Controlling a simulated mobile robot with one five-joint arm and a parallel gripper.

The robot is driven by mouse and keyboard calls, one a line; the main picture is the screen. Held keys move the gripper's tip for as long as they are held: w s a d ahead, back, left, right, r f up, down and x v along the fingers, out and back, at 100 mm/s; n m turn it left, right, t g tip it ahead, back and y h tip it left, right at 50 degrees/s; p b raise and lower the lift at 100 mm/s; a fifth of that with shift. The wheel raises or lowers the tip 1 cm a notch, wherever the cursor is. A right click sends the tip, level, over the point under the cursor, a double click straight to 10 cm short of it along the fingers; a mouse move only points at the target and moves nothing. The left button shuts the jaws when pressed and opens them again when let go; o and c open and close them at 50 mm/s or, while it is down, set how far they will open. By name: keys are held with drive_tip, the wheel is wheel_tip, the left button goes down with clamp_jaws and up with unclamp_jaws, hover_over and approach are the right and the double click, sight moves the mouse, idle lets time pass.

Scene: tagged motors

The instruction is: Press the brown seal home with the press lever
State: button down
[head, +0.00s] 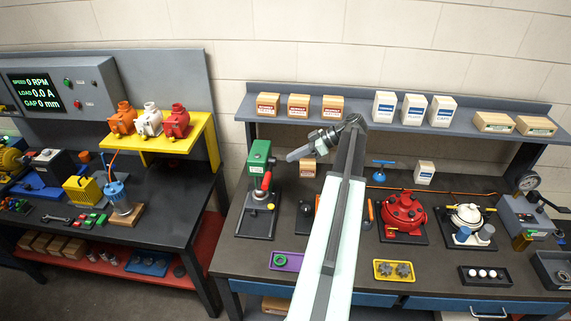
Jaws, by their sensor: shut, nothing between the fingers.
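The green press (259,165) stands on a dark base at the left end of the right-hand bench. Its press lever (267,181) has a red handle and hangs down along the press's right side. My arm reaches up over the bench, and my gripper (293,156) points left and down, to the right of the press head. The gripper is shut and empty, apart from the lever as far as I can see. I cannot make out the brown seal; the spot under the press head is too small to read.
A purple tray (286,261) with a green ring lies in front of the press. A yellow tray (396,270) holds gears. A red pump (403,212) stands right of my arm. A shelf (350,118) with boxes runs behind. My arm hides part of the bench.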

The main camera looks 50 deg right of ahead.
sight(269, 173)
drive_tip(key=w+a+f+b, duration=0.5)
drive_tip(key=w+f+b, duration=0.1)
drive_tip(key=f+b, duration=0.1)
drive_tip(key=shift+f+b, duration=0.35)
drive_tip(key=shift+f, duration=0.4)
